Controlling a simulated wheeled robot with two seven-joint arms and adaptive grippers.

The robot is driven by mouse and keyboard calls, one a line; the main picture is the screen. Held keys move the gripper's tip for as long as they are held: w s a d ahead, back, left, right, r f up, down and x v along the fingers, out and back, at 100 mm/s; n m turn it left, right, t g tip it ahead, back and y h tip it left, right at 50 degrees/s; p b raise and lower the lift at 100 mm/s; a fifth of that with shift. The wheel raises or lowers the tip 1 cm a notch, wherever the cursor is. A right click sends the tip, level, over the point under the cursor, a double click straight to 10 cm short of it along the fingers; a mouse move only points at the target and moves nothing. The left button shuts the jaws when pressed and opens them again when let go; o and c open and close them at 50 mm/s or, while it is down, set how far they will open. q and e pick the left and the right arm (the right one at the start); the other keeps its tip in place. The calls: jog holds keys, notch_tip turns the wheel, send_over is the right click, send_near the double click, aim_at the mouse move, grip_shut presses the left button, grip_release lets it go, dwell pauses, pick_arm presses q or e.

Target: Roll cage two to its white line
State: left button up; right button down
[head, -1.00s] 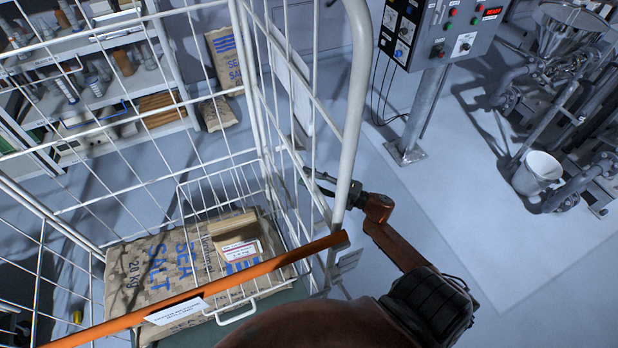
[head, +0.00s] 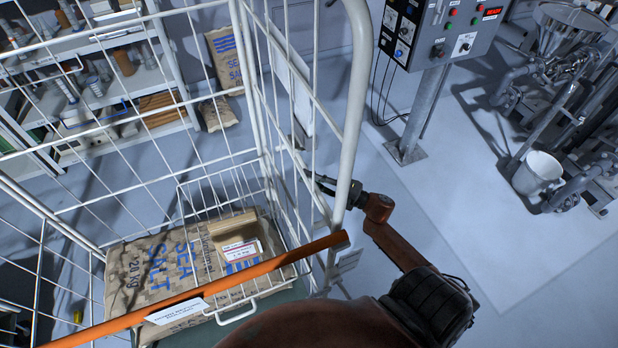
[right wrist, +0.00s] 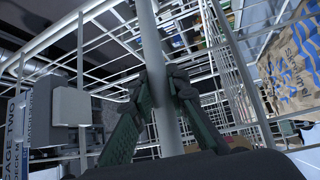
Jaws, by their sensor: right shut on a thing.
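The white wire roll cage (head: 352,112) fills the left half of the head view. A sign reading CAGE TWO (right wrist: 14,140) shows at the left of the right wrist view. A sea salt sack (head: 150,272) lies on the cage's floor, with a small labelled carton (head: 238,248) on it. My right gripper (right wrist: 163,92) is shut around a white upright tube of the cage; in the head view, cage tubes partly hide it. My left gripper is not in view. I cannot make out a white line on the floor.
An orange bar (head: 200,294) with a white tag crosses the cage's near side. Shelves (head: 150,78) and another salt sack (head: 226,62) stand behind. A control box (head: 440,30) on a post, a white bucket (head: 537,172) and pipework are right. Floor between cage and post is clear.

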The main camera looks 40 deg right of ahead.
jog(key=d, duration=0.2)
jog(key=s+d, duration=0.1)
jog(key=d, duration=0.1)
jog(key=shift+s, duration=0.15)
jog(key=c, duration=2.3)
grip_release()
jog(key=o, duration=0.5)
jog(key=shift+w+a+b, duration=0.2)
jog(key=shift+a+b, duration=0.1)
jog(key=shift+a, duration=0.1)
jog(key=shift+c, duration=0.2)
jog(key=shift+s, duration=0.15)
jog(key=v, duration=1.2)
jog(key=shift+d, duration=0.15)
jog(key=shift+f, duration=0.1)
